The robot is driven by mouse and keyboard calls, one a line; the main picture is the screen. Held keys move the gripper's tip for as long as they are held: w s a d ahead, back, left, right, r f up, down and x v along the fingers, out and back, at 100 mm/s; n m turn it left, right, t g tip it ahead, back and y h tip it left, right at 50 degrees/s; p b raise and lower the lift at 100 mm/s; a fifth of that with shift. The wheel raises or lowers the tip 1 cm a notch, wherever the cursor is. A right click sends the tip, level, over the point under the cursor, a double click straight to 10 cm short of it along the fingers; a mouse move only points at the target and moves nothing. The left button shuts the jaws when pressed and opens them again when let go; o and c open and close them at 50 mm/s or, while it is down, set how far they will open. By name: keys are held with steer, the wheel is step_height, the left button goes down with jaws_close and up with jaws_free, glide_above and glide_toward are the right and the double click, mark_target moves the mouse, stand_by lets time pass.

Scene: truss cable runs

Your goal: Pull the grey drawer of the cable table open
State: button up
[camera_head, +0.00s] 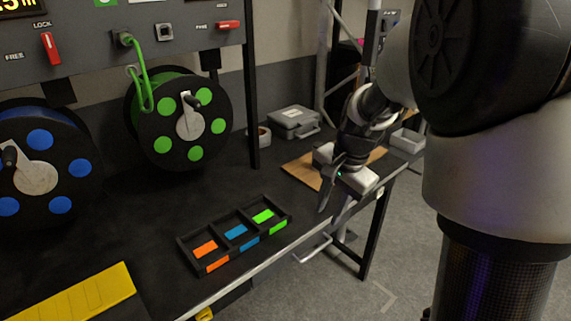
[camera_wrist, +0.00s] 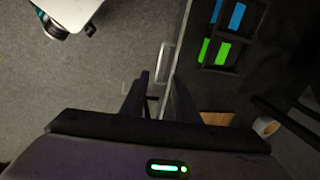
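The grey drawer shows mainly by its pale bar handle (camera_head: 312,249), which sticks out below the front edge of the black cable table (camera_head: 150,215). The drawer's face is mostly hidden under the tabletop, so I cannot tell how far it is pulled out. My gripper (camera_head: 332,211) is at the table's front edge, above and a little right of the handle, with fingers pointing down. In the wrist view, the handle (camera_wrist: 164,62) lies just ahead of the fingertips, between their lines. My gripper (camera_wrist: 160,78) is open and empty there, apart from the handle.
A black tray (camera_head: 214,267) with orange, blue and green compartments stands near the front edge. A wooden board (camera_head: 300,170) lies beneath and behind my gripper. Cable reels (camera_head: 213,128), a grey case (camera_head: 294,122) and a table leg (camera_head: 376,232) are nearby.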

mark_target(312, 254)
steer(key=shift+m, duration=0.3)
steer(key=b+x, duration=0.1)
steer(key=x, duration=0.5)
steer(key=b+x, duration=0.2)
steer(key=x, duration=0.5)
steer(key=b+x, duration=0.2)
steer(key=x, duration=0.4)
steer(key=shift+w+d+f, duration=0.25)
steer(key=shift+w, duration=0.2)
steer(key=shift+c, duration=0.3)
jaws_close()
